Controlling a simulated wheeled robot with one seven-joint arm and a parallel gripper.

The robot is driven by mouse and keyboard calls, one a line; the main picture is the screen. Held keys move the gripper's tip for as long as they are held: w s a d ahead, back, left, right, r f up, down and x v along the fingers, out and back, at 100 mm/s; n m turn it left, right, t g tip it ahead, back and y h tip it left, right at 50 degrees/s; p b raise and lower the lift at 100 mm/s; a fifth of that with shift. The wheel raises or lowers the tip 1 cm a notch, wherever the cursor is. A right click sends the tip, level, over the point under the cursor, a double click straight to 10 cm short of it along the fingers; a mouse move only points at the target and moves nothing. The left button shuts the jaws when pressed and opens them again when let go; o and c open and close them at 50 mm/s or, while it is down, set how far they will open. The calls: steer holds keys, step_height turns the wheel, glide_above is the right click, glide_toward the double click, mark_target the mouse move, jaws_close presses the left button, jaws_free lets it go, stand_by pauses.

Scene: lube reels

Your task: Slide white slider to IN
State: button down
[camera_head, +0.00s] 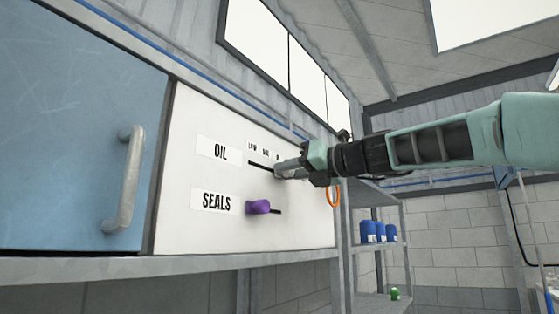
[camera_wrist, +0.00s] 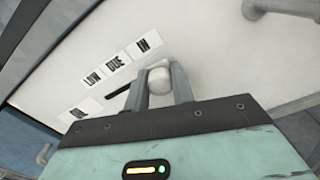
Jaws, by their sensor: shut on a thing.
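The white slider (camera_wrist: 158,82) is a rounded knob on the white panel (camera_head: 180,225), in the slot (camera_head: 260,164) beside the OIL label (camera_head: 219,151). In the wrist view it sits between my two fingers, below the IN label (camera_wrist: 149,42), with bare slot (camera_wrist: 117,101) running to its left under LOW (camera_wrist: 92,78) and the middle label (camera_wrist: 115,61). My gripper (camera_wrist: 160,84) is shut on the white slider. In the head view my gripper (camera_head: 281,170) mostly hides the slider and the right end of the slot.
A purple slider (camera_head: 258,207) sits in a lower slot beside the SEALS label (camera_head: 214,201). A blue door with a grey handle (camera_head: 127,180) is at the left. Shelves at the right hold blue containers (camera_head: 378,232) and a green item (camera_head: 395,293).

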steer(key=shift+w+d, duration=0.1)
steer(key=shift+d, duration=0.05)
steer(key=c, duration=1.2)
jaws_free()
steer(key=shift+w+d, duration=0.1)
steer(key=shift+w, duration=0.05)
steer(key=b+v, duration=0.6)
steer(key=v, duration=1.1)
steer(key=shift+s, duration=0.3)
